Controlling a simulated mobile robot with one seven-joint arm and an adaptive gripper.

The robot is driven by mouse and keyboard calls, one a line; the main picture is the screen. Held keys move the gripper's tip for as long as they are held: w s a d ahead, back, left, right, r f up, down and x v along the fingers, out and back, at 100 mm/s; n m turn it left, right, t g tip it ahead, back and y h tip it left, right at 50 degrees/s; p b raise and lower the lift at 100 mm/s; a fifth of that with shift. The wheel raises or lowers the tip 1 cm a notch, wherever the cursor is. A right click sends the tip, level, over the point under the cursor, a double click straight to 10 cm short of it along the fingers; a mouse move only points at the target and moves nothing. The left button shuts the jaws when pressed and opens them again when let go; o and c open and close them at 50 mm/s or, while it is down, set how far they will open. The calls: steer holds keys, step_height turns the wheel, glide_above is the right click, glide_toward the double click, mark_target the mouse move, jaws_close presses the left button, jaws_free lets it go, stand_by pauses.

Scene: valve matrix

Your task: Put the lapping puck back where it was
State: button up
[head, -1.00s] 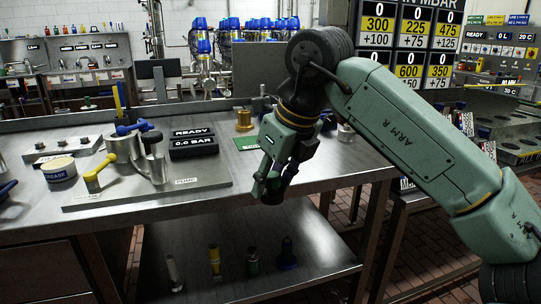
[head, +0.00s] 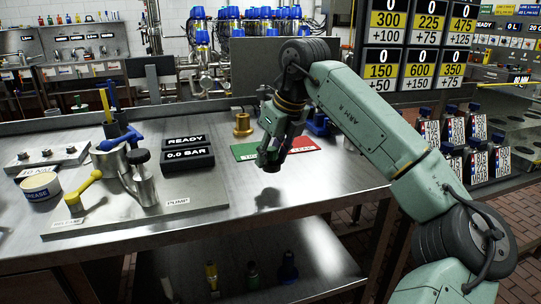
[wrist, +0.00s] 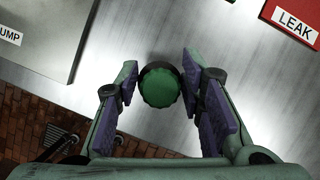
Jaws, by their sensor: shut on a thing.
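In the wrist view my gripper (wrist: 160,88) is closed around a round, dark-rimmed thing with a ribbed green top, which I take to be the lapping puck (wrist: 160,87). It sits between the purple pads, above the bare bench top. In the head view the puck is hard to tell from the dark fingers. A shadow lies on the bench below.
The pump plate (head: 95,224), with yellow and blue handles, stands at left. A green card (head: 245,152) and a red LEAK card (head: 303,144) lie behind my gripper. A brass part (head: 242,125) stands at the back. A lower shelf (head: 320,272) holds several small tools. The bench's front right is clear.

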steer(key=w, duration=0.3)
steer(key=shift+w+f+p, duration=0.1)
steer(key=shift+f+p, duration=0.05)
steer(key=shift+p, duration=0.25)
steer(key=shift+f, duration=1.75)
steer(key=shift+f, duration=0.2)
steer(key=o, duration=1.2)
steer(key=shift+r, duration=0.1)
steer(key=shift+r+p, duration=0.2)
steer(key=shift+p, duration=0.15)
steer(key=b+v, duration=0.1)
steer(key=v, duration=1.1)
steer(key=shift+a, duration=0.1)
